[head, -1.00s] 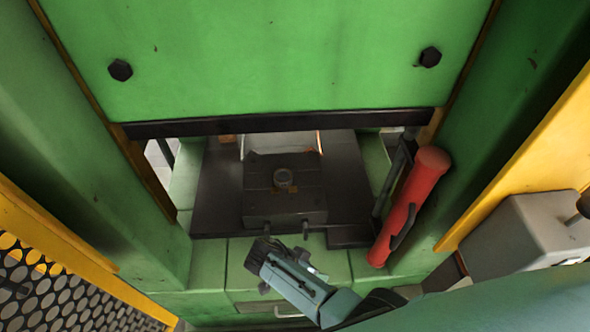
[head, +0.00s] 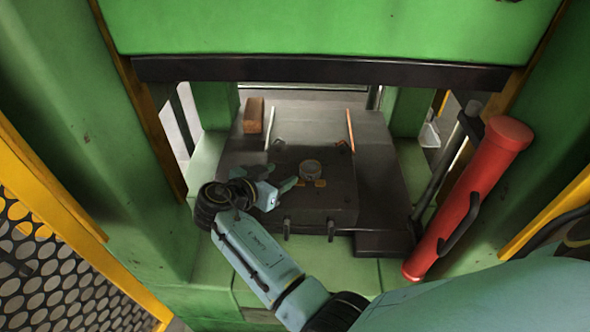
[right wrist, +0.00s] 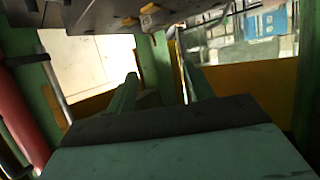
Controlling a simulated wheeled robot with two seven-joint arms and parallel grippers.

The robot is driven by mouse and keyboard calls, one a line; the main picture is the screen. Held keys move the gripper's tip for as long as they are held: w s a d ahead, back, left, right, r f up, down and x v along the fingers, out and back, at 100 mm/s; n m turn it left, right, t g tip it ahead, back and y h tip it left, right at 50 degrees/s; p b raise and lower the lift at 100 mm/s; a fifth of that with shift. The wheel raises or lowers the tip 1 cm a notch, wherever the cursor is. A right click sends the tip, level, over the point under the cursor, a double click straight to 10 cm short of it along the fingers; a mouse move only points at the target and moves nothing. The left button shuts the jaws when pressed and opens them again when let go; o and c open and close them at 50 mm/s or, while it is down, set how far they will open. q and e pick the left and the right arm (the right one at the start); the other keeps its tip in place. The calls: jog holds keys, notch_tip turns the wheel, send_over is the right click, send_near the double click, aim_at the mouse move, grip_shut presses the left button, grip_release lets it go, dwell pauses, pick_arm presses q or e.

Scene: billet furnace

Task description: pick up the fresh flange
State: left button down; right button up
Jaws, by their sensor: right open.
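In the right wrist view the open fingers (right wrist: 160,90) point away from the camera, with a dark block along the top edge. I cannot clearly make out the flange there. My left gripper is not in view.
The green press ram (head: 330,30) with its dark lower edge hangs above the opening. A red cylinder (head: 470,200) stands at the right. A brown brick-like block (head: 253,115) lies at the back left of the plate. Yellow-framed perforated guarding (head: 50,270) is at the left.

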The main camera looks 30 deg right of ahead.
send_near(311, 157)
jog(key=shift+w+d+f, duration=0.35)
jog(key=shift+d+f, duration=0.5)
jog(key=shift+d, duration=0.05)
jog(key=x, duration=0.4)
jog(key=shift+w+d+r+b, duration=0.15)
jog(key=shift+d+r+b, duration=0.05)
jog(key=shift+d+b, duration=0.2)
jog(key=shift+w+d+f, duration=0.15)
jog(key=shift+d, duration=0.05)
jog(key=c, duration=1.1)
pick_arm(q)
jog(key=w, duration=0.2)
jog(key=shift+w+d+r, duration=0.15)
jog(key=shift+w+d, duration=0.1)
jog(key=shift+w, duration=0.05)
pick_arm(e)
grip_shut()
